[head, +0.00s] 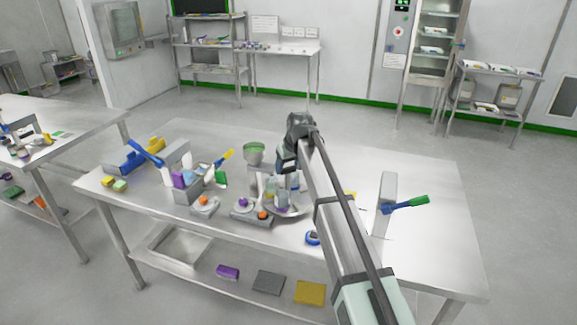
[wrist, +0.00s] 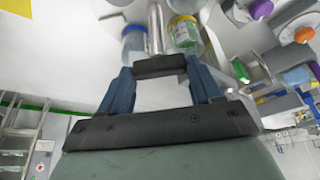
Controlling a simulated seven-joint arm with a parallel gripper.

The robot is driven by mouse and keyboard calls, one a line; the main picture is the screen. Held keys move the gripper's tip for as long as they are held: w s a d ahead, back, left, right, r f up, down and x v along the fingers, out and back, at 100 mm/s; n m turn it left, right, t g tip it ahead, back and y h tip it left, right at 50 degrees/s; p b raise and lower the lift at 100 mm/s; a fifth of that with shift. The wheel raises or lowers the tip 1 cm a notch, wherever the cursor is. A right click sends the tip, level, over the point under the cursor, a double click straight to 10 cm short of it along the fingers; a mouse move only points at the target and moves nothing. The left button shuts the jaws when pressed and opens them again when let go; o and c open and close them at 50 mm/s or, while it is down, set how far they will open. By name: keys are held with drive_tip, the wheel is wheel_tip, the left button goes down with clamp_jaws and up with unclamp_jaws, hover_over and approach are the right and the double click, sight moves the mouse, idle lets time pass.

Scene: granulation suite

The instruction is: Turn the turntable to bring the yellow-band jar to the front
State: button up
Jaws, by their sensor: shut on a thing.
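My gripper (head: 287,162) is over the turntable (head: 292,214), pointing down among its jars. In the wrist view its blue fingers (wrist: 160,72) are shut on a dark bar (wrist: 160,66), which appears to be the turntable's handle at the end of a metal post (wrist: 155,28). The yellow-band jar (wrist: 185,36) stands beside this post, apart from the fingers. A blue-band jar (wrist: 133,45) stands on the post's other side. In the head view my gripper and arm hide part of the turntable, and the small jars are hard to tell apart.
A grey base with an orange knob (head: 262,215) stands close left of the turntable. A green-topped vessel (head: 254,149) stands behind it. A grey stand with a blue and green handle (head: 405,203) is to the right. The table's far right is clear.

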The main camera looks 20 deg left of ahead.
drive_tip(key=shift+c, duration=1.2)
